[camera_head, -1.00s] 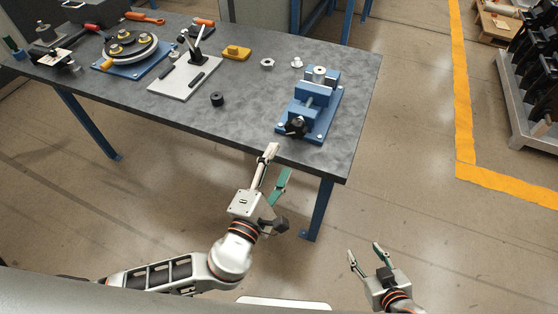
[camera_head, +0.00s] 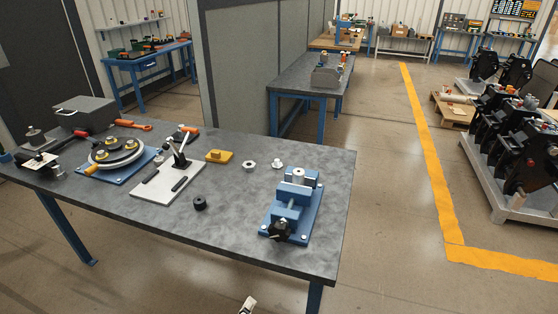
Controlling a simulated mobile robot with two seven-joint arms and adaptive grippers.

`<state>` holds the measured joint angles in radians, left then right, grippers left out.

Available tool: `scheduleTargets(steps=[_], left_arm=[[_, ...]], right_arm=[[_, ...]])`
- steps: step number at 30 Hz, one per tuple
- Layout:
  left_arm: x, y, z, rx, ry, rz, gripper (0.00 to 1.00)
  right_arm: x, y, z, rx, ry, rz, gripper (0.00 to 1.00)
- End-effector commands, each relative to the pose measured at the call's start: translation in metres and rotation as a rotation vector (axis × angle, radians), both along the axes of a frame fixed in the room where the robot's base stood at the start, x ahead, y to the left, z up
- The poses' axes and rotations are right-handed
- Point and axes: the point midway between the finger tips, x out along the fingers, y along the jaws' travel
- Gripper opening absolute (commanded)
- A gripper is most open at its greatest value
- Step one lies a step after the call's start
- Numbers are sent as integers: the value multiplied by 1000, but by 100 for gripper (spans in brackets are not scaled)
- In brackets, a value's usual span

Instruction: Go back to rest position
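Only a pale fingertip of my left gripper (camera_head: 247,304) shows at the bottom edge, in front of the workbench (camera_head: 235,215). The rest of that gripper is out of frame, so its opening is hidden. My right gripper is not in view. A blue vise (camera_head: 291,207) with a black knob stands at the right end of the bench, and a silver cylindrical part (camera_head: 298,175) sits at its jaws. A black ring (camera_head: 199,203), a silver ring-shaped part (camera_head: 249,165) and a small pale fitting (camera_head: 277,163) stand on the bench.
A yellow block (camera_head: 219,157), a grey plate with a lever clamp (camera_head: 170,183), a round fixture on a blue base (camera_head: 118,158) and a grey case (camera_head: 84,115) fill the left and back. Open floor lies right, with a yellow line (camera_head: 428,150) and a rack (camera_head: 510,180).

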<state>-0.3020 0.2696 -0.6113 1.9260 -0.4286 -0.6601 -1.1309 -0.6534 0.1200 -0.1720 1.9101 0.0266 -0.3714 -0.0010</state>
Motion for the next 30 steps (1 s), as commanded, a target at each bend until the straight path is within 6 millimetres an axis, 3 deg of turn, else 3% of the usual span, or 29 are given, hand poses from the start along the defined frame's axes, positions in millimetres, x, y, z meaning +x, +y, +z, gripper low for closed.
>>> scheduleTargets(steps=[3,9,15,21,30], left_arm=[[-21,23,-26,-377,173,239,57],[-57,69,-59,-980,384,674,57],[-85,109,-77,-1392,468,991,57],[-94,122,-82,-1527,483,1093,57],[-94,122,-82,-1526,483,1092,57]], right_arm=[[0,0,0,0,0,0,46],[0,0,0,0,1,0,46],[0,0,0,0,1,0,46],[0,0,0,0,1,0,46],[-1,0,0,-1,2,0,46]])
